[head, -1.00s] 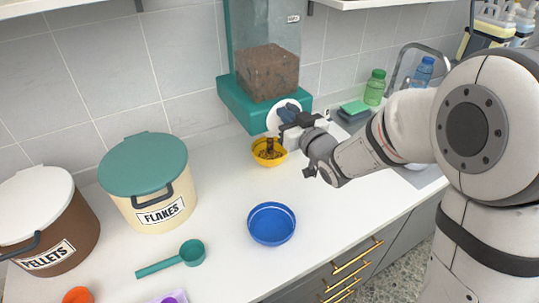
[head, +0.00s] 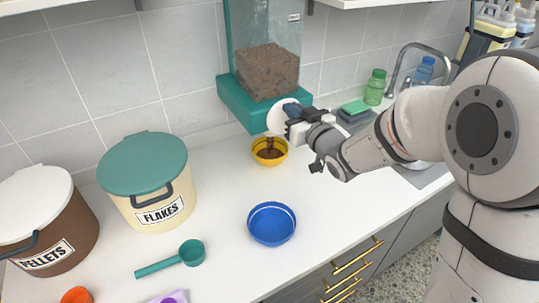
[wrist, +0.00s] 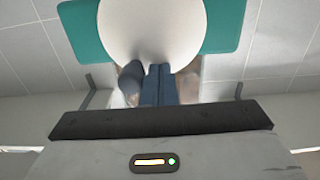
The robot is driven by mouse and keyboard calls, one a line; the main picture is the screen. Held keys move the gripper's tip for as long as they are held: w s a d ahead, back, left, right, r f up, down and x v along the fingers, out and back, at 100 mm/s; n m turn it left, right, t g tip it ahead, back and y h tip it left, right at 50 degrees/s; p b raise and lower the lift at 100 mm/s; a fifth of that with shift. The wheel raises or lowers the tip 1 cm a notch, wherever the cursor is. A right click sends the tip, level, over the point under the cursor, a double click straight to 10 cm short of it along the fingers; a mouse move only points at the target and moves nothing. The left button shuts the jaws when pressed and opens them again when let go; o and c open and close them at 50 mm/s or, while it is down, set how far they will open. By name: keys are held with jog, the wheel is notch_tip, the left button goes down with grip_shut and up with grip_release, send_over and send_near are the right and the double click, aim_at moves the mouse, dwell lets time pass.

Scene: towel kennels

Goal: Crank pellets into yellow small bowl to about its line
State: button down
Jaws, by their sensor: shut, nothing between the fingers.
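The yellow small bowl (head: 267,158) stands upright on the counter under the teal dispenser (head: 240,104). Brown pellets (head: 269,152) lie in it, and a brown stream seems to drop from the spout above; the fill line cannot be made out. The dispenser's clear hopper (head: 265,72) holds brown pellets. A white crank disc (head: 285,115) is on its front, and it also shows in the wrist view (wrist: 150,30). My gripper (head: 293,112) is at the disc, with its fingers (wrist: 158,84) shut beside the dark blue crank handle (wrist: 131,82). Nothing is between the fingers.
A blue bowl (head: 271,224) stands empty on the counter in front. A teal scoop (head: 190,254), the flakes bin (head: 145,185) and the pellets bin (head: 45,225) are at left. Green (head: 375,88) and blue bottles (head: 423,71) stand near the sink at right.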

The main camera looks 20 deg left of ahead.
jog(key=shift+w+d, duration=0.1)
jog(key=shift+w, duration=0.05)
jog(key=shift+w+d+b, duration=0.3)
jog(key=shift+w+d, duration=0.1)
jog(key=shift+w, duration=0.05)
dwell(0.3)
jog(key=shift+w+d+f+b, duration=0.25)
jog(key=shift+w+d+b, duration=0.05)
jog(key=shift+w+b, duration=0.05)
jog(key=shift+w+d+f+b, duration=0.3)
jog(key=shift+w+b, duration=0.05)
jog(key=shift+b, duration=0.05)
dwell(0.4)
jog(key=shift+w+d+f+b, duration=0.2)
jog(key=shift+w+f+b, duration=0.05)
jog(key=shift+f+b, duration=0.25)
